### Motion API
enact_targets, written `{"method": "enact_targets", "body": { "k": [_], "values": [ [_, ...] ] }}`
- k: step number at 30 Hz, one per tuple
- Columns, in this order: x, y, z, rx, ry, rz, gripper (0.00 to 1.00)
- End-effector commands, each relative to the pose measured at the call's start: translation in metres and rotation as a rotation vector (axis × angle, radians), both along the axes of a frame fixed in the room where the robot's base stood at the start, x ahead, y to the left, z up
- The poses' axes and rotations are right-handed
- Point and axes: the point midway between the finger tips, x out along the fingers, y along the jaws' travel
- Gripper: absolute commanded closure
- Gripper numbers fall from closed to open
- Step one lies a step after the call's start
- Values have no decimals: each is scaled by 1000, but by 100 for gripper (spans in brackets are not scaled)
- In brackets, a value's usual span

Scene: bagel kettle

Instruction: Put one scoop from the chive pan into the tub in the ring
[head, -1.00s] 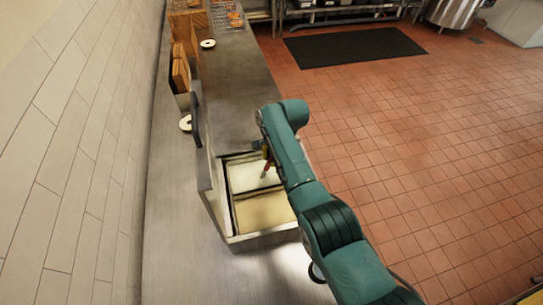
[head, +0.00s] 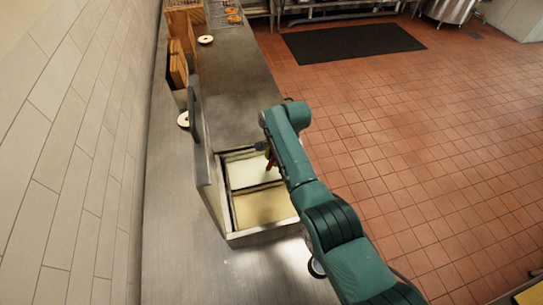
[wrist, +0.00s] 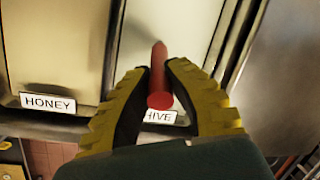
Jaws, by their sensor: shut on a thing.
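The chive pan, filled with a pale spread, is the far one of two pans in the counter well in the head view (head: 247,173). In the wrist view it (wrist: 185,28) lies behind a label partly covered by my gripper, with "HIVE" readable. My gripper (wrist: 158,72), with yellow and black fingers, is shut on the red handle (wrist: 159,78) of a tool; the tool's far end is not clear. In the head view my gripper (head: 270,158) is over the chive pan's right side, partly hidden by my arm. I cannot make out a tub in a ring.
A yellowish pan (head: 262,208) sits nearer in the well; its label in the wrist view reads HONEY (wrist: 48,103). A raised dark lid or panel (head: 196,120) stands at the well's left. Bagels (head: 205,39) lie further along the counter.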

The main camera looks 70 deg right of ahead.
Motion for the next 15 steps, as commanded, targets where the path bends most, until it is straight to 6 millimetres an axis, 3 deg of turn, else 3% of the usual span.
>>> {"method": "enact_targets", "body": {
  "k": [15],
  "values": [
    [20,2,-2,-1,-1,1,100]
  ]
}}
